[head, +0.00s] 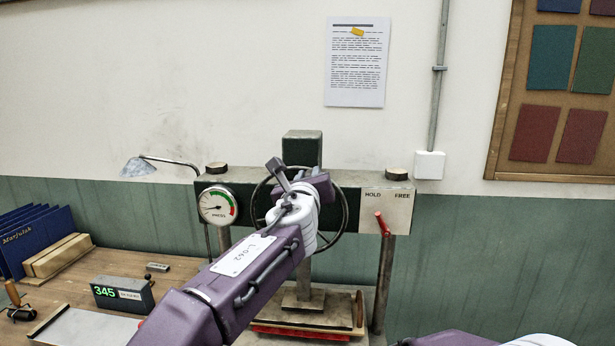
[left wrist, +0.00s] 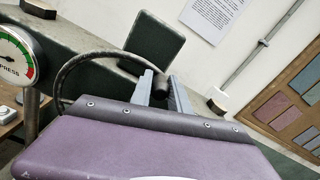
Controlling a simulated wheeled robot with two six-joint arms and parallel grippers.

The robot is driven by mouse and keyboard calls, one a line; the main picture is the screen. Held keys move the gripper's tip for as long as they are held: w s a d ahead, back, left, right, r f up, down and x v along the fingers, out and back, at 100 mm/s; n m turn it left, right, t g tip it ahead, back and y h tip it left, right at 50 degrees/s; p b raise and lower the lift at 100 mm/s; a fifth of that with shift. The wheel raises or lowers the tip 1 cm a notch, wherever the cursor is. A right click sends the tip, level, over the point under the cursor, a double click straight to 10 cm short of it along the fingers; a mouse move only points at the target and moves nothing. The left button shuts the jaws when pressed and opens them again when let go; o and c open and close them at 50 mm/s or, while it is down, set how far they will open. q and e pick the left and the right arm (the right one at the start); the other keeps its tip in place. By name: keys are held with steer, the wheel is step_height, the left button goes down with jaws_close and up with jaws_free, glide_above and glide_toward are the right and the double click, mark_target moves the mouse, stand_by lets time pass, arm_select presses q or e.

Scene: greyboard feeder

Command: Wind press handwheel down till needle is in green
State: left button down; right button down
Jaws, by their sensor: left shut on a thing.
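The press handwheel (head: 343,217) is a dark ring on the front of the press, partly hidden behind my left arm. My left gripper (head: 290,176) is at the upper part of the wheel. In the left wrist view its two grey fingers (left wrist: 163,92) are shut on the wheel's dark handle knob (left wrist: 161,84), and the wheel rim (left wrist: 75,68) curves away to the left. The round pressure gauge (head: 217,205) has a green band at upper right and red below it. Its needle points left, in the white part, away from the green. The gauge also shows in the left wrist view (left wrist: 12,62). My right gripper is not in view.
A red-handled lever (head: 382,224) stands at the HOLD/FREE plate (head: 386,208) right of the wheel. The press column and plate (head: 303,297) are below. A counter reading 345 (head: 122,293), blue books (head: 38,240) and a lamp (head: 140,167) are at left.

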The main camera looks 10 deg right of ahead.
arm_select(q)
steer(key=shift+d+f, duration=0.1)
steer(key=shift+f, duration=0.2)
steer(key=c, duration=1.3)
jaws_free()
steer(key=shift+o, duration=0.2)
steer(key=shift+d+r, duration=0.1)
steer(key=shift+s+a+b, duration=0.2)
steer(key=shift+s+b, duration=0.1)
steer(key=shift+s, duration=0.05)
steer(key=b+v, duration=0.3)
steer(key=v, duration=0.5)
steer(key=shift+s, duration=0.15)
